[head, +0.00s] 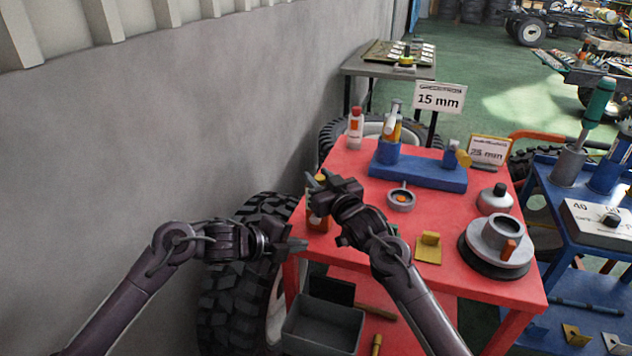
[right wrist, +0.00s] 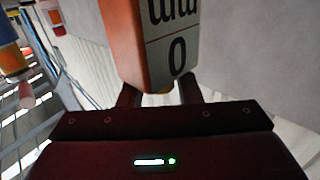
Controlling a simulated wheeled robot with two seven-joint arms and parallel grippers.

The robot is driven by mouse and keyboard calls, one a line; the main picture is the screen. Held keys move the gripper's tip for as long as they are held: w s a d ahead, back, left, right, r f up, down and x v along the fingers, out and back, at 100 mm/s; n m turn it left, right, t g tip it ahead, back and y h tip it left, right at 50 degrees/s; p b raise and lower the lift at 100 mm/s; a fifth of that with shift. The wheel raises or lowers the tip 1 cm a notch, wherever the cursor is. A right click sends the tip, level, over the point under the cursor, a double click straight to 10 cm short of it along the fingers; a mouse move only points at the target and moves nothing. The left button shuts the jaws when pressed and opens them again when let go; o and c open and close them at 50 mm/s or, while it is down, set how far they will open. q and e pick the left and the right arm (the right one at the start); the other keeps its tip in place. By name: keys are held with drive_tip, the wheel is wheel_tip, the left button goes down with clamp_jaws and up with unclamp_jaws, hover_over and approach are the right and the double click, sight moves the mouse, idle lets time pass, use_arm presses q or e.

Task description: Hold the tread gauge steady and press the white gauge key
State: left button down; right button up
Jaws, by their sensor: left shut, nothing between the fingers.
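The tread gauge (head: 317,219) looks like a small orange block at the left edge of the red table, mostly hidden by my right gripper. In the right wrist view the gauge (right wrist: 172,45) shows an orange side and a grey face with dark lettering, close against the fingers. My right gripper (head: 322,183) is at the gauge's upper part; its fingers straddle that area, and I cannot tell whether they clamp it. My left gripper (head: 298,245) is shut and empty, lower and left of the gauge, apart from it near the table edge. I cannot make out the white gauge key.
The red table (head: 455,270) carries a blue stand (head: 425,172), a ring-shaped part (head: 401,198), a yellow bracket (head: 429,247) and a grey round fixture (head: 500,238). A grey bin (head: 322,325) sits below. A tyre (head: 232,300) and wall stand at left.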

drive_tip(key=o, duration=0.3)
drive_tip(key=shift+o, duration=0.2)
